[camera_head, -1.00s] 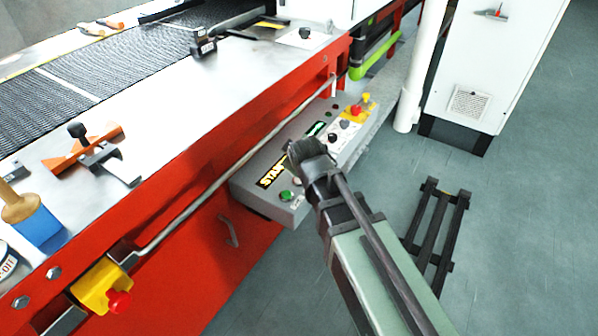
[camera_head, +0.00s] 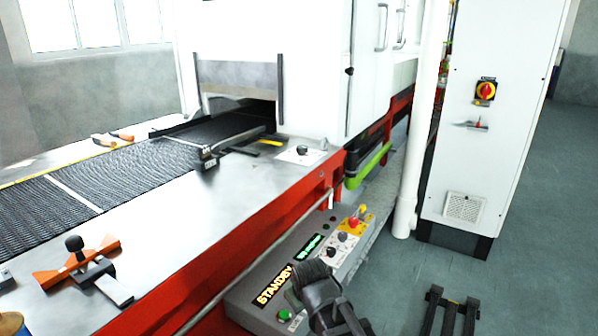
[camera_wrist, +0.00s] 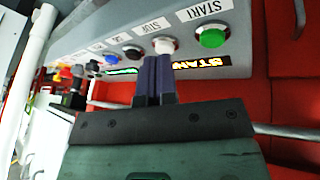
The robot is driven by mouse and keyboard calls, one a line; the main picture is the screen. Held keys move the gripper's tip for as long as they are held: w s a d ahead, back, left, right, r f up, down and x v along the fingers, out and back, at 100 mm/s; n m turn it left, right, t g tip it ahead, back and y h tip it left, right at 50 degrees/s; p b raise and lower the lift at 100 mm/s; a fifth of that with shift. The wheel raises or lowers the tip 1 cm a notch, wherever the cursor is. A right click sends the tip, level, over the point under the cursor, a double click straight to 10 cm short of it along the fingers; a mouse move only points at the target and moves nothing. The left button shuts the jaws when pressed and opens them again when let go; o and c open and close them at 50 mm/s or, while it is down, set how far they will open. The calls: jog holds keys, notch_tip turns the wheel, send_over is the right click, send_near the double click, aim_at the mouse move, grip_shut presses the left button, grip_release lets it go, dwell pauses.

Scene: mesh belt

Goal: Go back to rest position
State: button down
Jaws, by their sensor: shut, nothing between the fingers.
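My gripper (camera_wrist: 154,78) shows in the wrist view with its two dark fingers together and nothing between them. The fingertips overlap the panel's lower edge in the picture, just below the white STOP button (camera_wrist: 164,45); I cannot tell whether they touch anything. In the head view my arm's dark end hides part of the grey control panel (camera_head: 243,309), and the fingers cannot be made out. The panel's display (camera_head: 274,284) reads STANDBY. The green START button (camera_wrist: 212,37) is right of the fingers in the wrist view, and it also shows in the head view (camera_head: 284,314).
The mesh belt (camera_head: 120,165) runs into the white oven housing (camera_head: 290,30). A clamp-like fixture (camera_head: 85,262) sits on the metal table. A white cabinet (camera_head: 480,150) and a white pipe (camera_head: 418,150) stand at the right. A black rack (camera_head: 450,312) lies on the open floor.

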jog(key=s+d+f+m+g, duration=0.1)
jog(key=s+d+m+g, duration=0.3)
jog(key=d, duration=0.4)
jog(key=s+d+f+m+g, duration=0.1)
jog(key=s+d+m, duration=0.2)
jog(key=s+d, duration=0.4)
notch_tip(320, 180, up, 17)
jog(key=p, duration=1.7)
jog(key=shift+w+d+r+h, duration=0.2)
jog(key=shift+w+d+h, duration=0.1)
jog(key=shift+w, duration=0.15)
jog(key=c, duration=1.8)
grip_release()
